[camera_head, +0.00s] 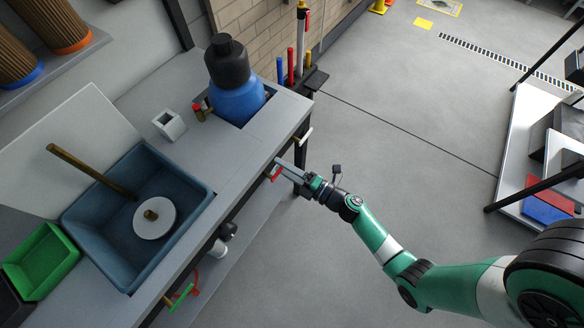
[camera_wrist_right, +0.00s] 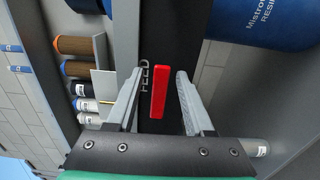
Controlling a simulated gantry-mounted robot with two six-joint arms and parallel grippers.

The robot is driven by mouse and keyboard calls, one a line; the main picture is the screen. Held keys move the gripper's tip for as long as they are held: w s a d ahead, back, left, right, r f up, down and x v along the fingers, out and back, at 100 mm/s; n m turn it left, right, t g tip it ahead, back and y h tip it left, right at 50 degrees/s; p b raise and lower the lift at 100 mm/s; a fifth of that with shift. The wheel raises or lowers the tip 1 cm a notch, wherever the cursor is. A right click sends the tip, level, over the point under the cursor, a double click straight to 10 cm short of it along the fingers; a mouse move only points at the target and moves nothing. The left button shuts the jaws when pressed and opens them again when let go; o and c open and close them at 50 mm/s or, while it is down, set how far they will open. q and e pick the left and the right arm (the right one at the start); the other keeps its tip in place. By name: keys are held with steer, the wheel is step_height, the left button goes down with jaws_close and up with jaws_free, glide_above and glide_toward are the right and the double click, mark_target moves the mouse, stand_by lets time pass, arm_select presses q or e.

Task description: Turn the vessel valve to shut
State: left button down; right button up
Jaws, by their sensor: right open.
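My right gripper (camera_head: 284,165) is at the front edge of the bench, beside a red lever handle (camera_head: 275,174). In the right wrist view, its open fingers (camera_wrist_right: 160,74) stand on either side of the red lever (camera_wrist_right: 159,92), with a gap on each side. The lever sits in front of a dark panel lettered "FEED" (camera_wrist_right: 145,78). A small brass fitting with a red top (camera_head: 197,109) stands beside the blue vessel (camera_head: 237,101) with a black cap. I cannot tell which handle is the vessel valve. My left gripper is not in view.
A blue-grey basin (camera_head: 84,226) with a brown rod and a white disc is set in the bench. A white handle (camera_head: 304,135) and a green handle (camera_head: 182,295) are along the bench front. A green tray (camera_head: 42,262) is at lower left.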

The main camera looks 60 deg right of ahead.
steer(key=s+p, duration=0.3)
steer(key=s, duration=0.8)
steer(key=shift+s, duration=0.15)
